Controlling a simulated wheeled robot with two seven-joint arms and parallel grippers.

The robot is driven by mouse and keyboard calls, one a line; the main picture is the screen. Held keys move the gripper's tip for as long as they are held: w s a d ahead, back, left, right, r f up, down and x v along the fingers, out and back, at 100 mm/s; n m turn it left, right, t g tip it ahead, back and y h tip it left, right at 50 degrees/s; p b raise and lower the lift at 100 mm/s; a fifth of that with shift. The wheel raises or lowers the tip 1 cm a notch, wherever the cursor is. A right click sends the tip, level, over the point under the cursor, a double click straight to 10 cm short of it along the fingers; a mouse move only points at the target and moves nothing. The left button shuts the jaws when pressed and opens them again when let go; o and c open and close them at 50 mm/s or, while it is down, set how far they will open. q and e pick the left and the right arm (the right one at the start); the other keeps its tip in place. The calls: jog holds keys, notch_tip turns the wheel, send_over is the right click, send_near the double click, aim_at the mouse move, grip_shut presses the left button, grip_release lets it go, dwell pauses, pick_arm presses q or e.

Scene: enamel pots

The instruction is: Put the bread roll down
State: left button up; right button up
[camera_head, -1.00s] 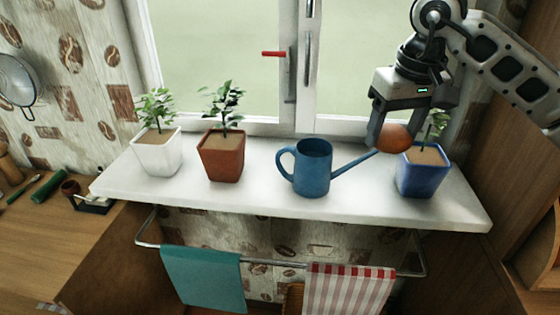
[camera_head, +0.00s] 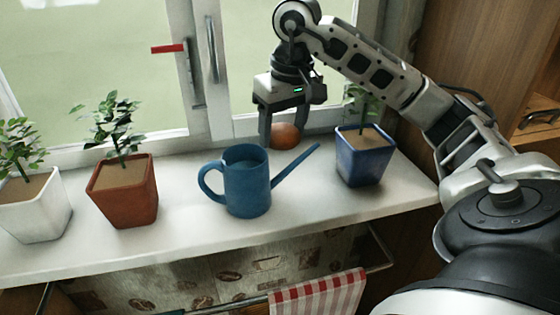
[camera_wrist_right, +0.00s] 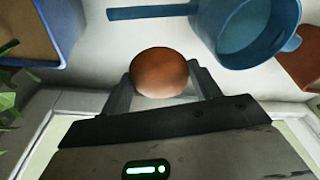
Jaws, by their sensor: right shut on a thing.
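My right gripper (camera_head: 284,128) is shut on the bread roll (camera_head: 285,136), a round orange-brown thing. It hangs down at the back of the white windowsill (camera_head: 320,205), near the window. The roll is behind the spout of the blue watering can (camera_head: 247,187) and left of the blue pot (camera_head: 364,160). I cannot tell whether the roll touches the sill. In the right wrist view the roll (camera_wrist_right: 159,72) sits between the fingers, with the can (camera_wrist_right: 243,33) at upper right and the blue pot (camera_wrist_right: 38,25) at upper left. My left gripper is not in view.
A red-brown pot (camera_head: 123,192) and a white pot (camera_head: 36,210) with plants stand at the left of the sill. Bare sill lies between the can and the blue pot. A rail with a striped towel (camera_head: 318,296) is below the front edge.

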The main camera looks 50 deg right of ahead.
notch_tip(320, 180, down, 8)
jog(key=shift+r+b, duration=0.1)
jog(key=shift+b, duration=0.25)
jog(key=o, duration=0.6)
jog(key=shift+f, duration=0.2)
jog(key=shift+o, duration=0.4)
jog(key=shift+r, duration=0.15)
